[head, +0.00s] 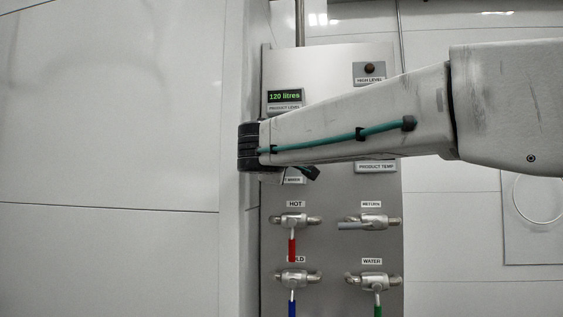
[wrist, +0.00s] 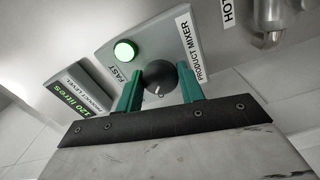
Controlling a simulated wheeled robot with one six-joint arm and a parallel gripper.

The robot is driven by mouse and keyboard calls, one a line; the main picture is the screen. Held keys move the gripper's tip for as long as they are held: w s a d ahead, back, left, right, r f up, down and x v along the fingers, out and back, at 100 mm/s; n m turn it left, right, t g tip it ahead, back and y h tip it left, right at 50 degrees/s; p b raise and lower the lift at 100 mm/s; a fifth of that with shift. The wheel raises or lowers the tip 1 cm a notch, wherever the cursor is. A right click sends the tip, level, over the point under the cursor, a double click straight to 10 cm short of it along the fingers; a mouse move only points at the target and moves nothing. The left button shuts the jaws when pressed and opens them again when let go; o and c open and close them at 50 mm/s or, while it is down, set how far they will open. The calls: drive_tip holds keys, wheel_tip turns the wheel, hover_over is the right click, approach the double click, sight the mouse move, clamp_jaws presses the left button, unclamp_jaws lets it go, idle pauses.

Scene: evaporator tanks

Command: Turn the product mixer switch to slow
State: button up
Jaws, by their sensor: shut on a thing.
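The product mixer switch is a round black knob (wrist: 160,72) on a grey plate in the wrist view. A small white mark shows on its edge nearest my gripper. The label FAST (wrist: 116,76) is beside it; no SLOW label can be read. A green lamp (wrist: 125,51) on the plate is lit. The green fingers of my gripper (wrist: 161,84) are on either side of the knob, shut on it.
The product level display (head: 285,97) reads 120 litres. Below are valves with a red handle (head: 292,249), a blue handle (head: 292,303) and a green handle (head: 378,309). A retains-like grey valve handle (head: 361,226) lies sideways. White wall is left of the panel.

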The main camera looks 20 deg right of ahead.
drive_tip(key=o, duration=1)
drive_tip(key=v, duration=0.8)
drive_tip(key=s+d+f+m+g+y, duration=0.1)
drive_tip(key=s+d+f+g, duration=0.15)
drive_tip(key=f, duration=0.55)
drive_tip(key=s+d+f+m+g, duration=0.1)
drive_tip(key=s+d+f+g, duration=0.2)
drive_tip(key=f, duration=0.4)
drive_tip(key=s+d+f+m+g+y, duration=0.1)
drive_tip(key=s+f+g, duration=0.25)
drive_tip(key=f, duration=0.45)
drive_tip(key=s+f+m+g+y, duration=0.2)
drive_tip(key=s+f, duration=0.3)
drive_tip(key=s, duration=0.2)
drive_tip(key=s+d+f+m+g+y, duration=0.1)
drive_tip(key=s+f+m+g+y, duration=0.1)
drive_tip(key=s+f, duration=0.4)
drive_tip(key=s+d+f+m+g+y, duration=0.1)
drive_tip(key=s+f+m+y, duration=0.1)
drive_tip(key=s+f, duration=0.3)
drive_tip(key=shift+s+d+f+m+g, duration=0.1)
drive_tip(key=shift+s+f+m+g, duration=0.15)
drive_tip(key=shift+s, duration=0.85)
drive_tip(key=shift+s+d+m+g, duration=0.15)
drive_tip(key=shift+s+m, duration=0.2)
drive_tip(key=shift+s, duration=0.75)
